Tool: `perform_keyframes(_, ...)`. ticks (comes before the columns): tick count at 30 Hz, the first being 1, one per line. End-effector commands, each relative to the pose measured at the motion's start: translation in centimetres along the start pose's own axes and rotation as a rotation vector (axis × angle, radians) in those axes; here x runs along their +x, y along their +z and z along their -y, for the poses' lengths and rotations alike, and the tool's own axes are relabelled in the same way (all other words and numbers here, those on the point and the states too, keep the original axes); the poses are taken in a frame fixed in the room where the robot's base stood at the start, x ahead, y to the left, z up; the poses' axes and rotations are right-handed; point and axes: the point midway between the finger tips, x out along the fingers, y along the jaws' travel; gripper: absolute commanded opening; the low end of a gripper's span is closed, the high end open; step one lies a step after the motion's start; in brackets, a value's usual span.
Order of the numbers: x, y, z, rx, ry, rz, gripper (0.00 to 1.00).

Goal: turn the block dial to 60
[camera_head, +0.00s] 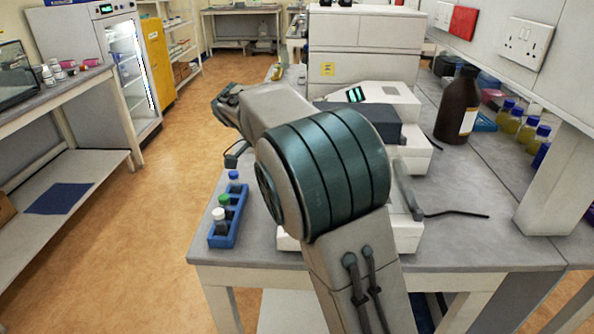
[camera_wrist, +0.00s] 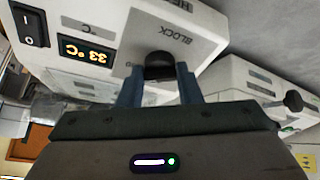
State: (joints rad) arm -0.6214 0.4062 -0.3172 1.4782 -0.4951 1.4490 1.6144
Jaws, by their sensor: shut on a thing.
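The block dial (camera_wrist: 159,66) is a black knob on a white instrument's front panel (camera_wrist: 205,40), beside the printed word BLOCK. My gripper (camera_wrist: 159,80) has its two blue-grey fingers on either side of the dial and is shut on it. An amber display (camera_wrist: 84,50) on the same panel appears to read 33 °C. A black rocker switch (camera_wrist: 29,24) sits beside the display. The dial's pointer mark cannot be made out. In the head view my arm hides the dial and my fingertips.
A second white instrument with a black knob (camera_wrist: 292,101) stands close by. In the head view, a blue rack of capped vials (camera_head: 232,222) stands at the bench's left edge. A brown bottle (camera_head: 457,106) and several yellow bottles (camera_head: 510,121) stand at the right.

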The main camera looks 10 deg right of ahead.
Motion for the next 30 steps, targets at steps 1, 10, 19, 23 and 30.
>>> perform_keyframes(1, -0.1, 0.1, 0.0, 0.003, -0.001, 0.001, 0.09)
perform_keyframes(10, -0.1, 0.1, 0.0, 0.004, -0.001, 0.001, 0.09)
perform_keyframes(19, 0.0, 0.0, 0.0, 0.004, 0.0, 0.001, 0.53)
perform_keyframes(23, -0.2, 0.0, 0.0, 0.004, 0.0, 0.001, 0.53)
perform_keyframes(30, -3.6, 0.0, 0.1, 0.003, -0.004, 0.001, 0.53)
